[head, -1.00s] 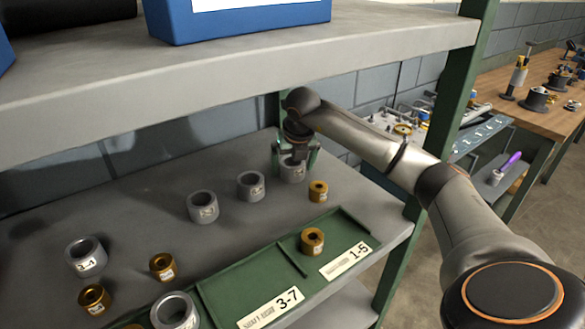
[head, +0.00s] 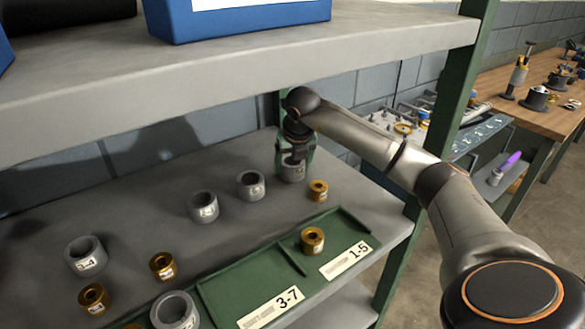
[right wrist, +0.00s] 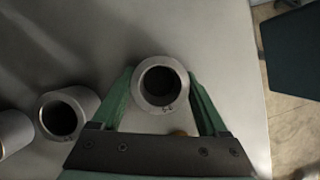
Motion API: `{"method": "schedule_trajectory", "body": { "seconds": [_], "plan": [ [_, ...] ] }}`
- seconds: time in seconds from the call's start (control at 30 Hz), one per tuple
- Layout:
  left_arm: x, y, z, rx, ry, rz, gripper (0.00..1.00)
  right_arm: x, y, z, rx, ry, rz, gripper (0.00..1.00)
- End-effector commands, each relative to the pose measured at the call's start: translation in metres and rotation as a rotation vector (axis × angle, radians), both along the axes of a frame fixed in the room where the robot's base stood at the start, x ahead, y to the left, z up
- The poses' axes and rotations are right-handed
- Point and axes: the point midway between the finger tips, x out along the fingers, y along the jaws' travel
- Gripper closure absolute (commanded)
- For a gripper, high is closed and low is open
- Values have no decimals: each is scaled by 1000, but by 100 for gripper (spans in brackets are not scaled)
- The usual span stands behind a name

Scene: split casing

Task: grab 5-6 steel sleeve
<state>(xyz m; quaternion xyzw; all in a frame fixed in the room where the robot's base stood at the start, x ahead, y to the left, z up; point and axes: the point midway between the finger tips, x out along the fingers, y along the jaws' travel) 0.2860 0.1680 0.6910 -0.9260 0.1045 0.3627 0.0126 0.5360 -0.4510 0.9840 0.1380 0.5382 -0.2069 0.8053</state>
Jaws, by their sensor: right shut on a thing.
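A grey steel sleeve (head: 292,172) stands upright on the lower shelf at the back right; its label is too small to read. My right gripper (head: 295,165) is around it from above, its green fingers shut on its sides. In the right wrist view the sleeve (right wrist: 160,84) sits between the two fingers (right wrist: 162,100). Other grey sleeves stand apart: one to its left (head: 250,186), one further left (head: 203,207), one labelled 3-4 (head: 85,256) and one at the front (head: 174,311). My left gripper is not in view.
A brass bushing (head: 318,190) stands close in front of the gripped sleeve. A green tray (head: 240,284) with labels 3-7 and 1-5 lies along the shelf's front and holds another brass bushing (head: 312,240). The upper shelf (head: 240,65) hangs above; a green post (head: 398,255) stands at right.

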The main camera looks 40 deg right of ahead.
Motion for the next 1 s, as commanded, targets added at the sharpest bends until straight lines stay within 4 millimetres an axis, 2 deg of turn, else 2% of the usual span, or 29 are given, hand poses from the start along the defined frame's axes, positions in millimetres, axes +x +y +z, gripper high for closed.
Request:
{"method": "schedule_trajectory", "body": {
  "seconds": [0.63, 0.87, 1.0],
  "plan": [
    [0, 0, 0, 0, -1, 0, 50, 1, 0, 8, 0, -8, -1, 100],
    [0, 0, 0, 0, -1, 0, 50, 2, 0, 38, 1, -10, -1, 100],
    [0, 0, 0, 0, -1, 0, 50, 2, 0, 69, 2, -13, -1, 100]
  ]
}}
